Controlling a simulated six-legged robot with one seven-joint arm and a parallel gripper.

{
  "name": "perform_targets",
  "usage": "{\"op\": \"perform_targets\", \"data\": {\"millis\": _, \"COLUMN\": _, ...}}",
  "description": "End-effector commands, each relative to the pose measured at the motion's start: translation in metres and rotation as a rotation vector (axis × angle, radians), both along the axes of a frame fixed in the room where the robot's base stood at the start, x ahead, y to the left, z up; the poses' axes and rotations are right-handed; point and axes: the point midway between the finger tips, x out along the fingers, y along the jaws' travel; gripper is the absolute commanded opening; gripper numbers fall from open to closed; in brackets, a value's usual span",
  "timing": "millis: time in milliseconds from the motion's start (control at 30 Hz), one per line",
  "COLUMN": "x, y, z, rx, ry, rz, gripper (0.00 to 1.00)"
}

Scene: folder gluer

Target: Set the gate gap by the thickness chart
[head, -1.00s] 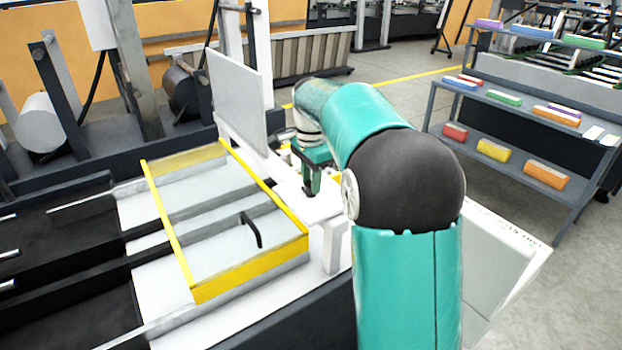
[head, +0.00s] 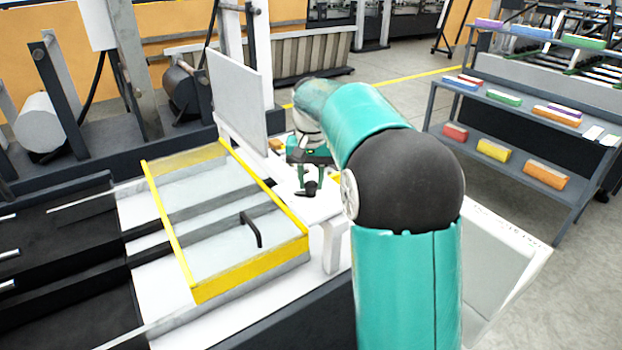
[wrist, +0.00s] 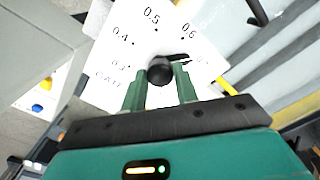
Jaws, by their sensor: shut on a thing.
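My gripper (head: 308,176) is at the small white panel beside the yellow-edged glass guard. In the wrist view, my gripper (wrist: 160,82) has its two green fingers on either side of a round black knob (wrist: 160,69), shut on it. The knob sits on a white dial plate (wrist: 110,75) marked GATE, with 0.3, 0.4, 0.5 and 0.6 around it. A black pointer (wrist: 178,57) extends right from the knob, past the 0.6 mark, near a partly hidden faint mark. The knob also shows in the head view (head: 309,188). No thickness chart is readable.
The guard (head: 222,215) with its black handle (head: 251,230) lies left of my gripper. A grey upright panel (head: 238,103) stands behind it. A shelf rack (head: 520,130) with coloured boxes stands at the right. Open floor lies between.

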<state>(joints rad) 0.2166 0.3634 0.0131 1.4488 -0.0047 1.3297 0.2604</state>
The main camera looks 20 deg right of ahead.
Motion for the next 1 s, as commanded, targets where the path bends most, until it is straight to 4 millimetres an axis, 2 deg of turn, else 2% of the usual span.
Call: {"op": "perform_targets", "data": {"millis": 1000, "x": 0.0004, "y": -0.0002, "z": 0.0013, "rx": -0.002, "ry": -0.002, "rz": 0.964, "gripper": 0.07}}
